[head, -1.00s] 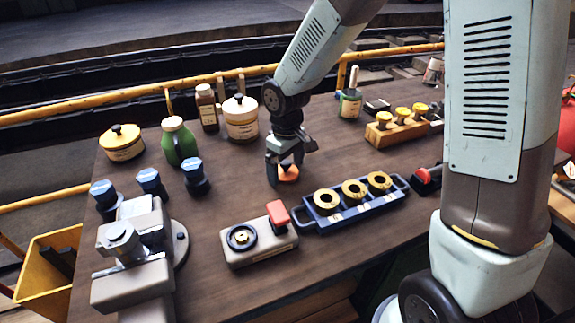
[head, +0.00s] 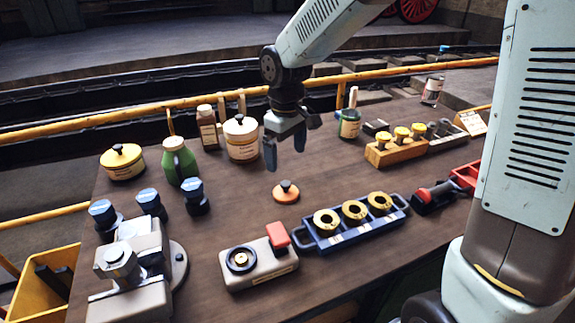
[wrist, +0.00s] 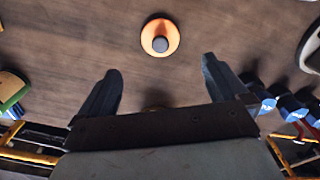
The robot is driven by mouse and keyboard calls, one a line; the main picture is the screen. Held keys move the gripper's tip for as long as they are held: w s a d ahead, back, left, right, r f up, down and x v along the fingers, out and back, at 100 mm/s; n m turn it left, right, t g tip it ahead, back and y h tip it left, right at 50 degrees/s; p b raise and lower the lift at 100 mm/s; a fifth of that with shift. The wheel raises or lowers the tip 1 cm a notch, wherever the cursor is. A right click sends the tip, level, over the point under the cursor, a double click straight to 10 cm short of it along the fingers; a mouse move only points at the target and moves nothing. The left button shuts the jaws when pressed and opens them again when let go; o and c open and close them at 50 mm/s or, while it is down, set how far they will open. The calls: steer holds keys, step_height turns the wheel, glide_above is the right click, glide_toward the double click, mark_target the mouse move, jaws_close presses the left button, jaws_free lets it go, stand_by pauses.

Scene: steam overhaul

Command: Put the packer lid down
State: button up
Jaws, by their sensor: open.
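The packer lid, which I take to be the orange disc with a dark knob (head: 286,195), lies flat on the brown bench top, knob up. It stands clear of the things around it. In the wrist view the orange lid (wrist: 147,38) shows beyond the fingertips. My gripper (head: 285,154) is open and empty, raised above the bench behind the lid and apart from it. Both fingers also show spread in the wrist view (wrist: 161,72), with nothing between them.
A blue tray with brass rings (head: 333,242) and a grey block with a red handle (head: 262,268) stand in front. Blue-capped pieces (head: 194,200), a green bottle (head: 180,165) and a cream jar (head: 241,145) stand left and behind. Bare bench surrounds the lid.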

steer(key=shift+r, duration=0.5)
steer(key=s+d+r+m+t, duration=0.1)
steer(key=s+d+r+m, duration=0.2)
steer(key=d+r, duration=0.35)
steer(key=s+d+r+m+t, duration=0.2)
steer(key=d+r, duration=0.2)
steer(key=d, duration=0.5)
steer(key=s+d+r+m+t, duration=0.2)
steer(key=s+d+m, duration=0.3)
steer(key=s+d, duration=0.6)
steer(key=shift+d+r+m+t, duration=0.15)
steer(key=shift+r+m+t, duration=0.15)
steer(key=shift+r, duration=0.3)
steer(key=shift+c, duration=0.4)
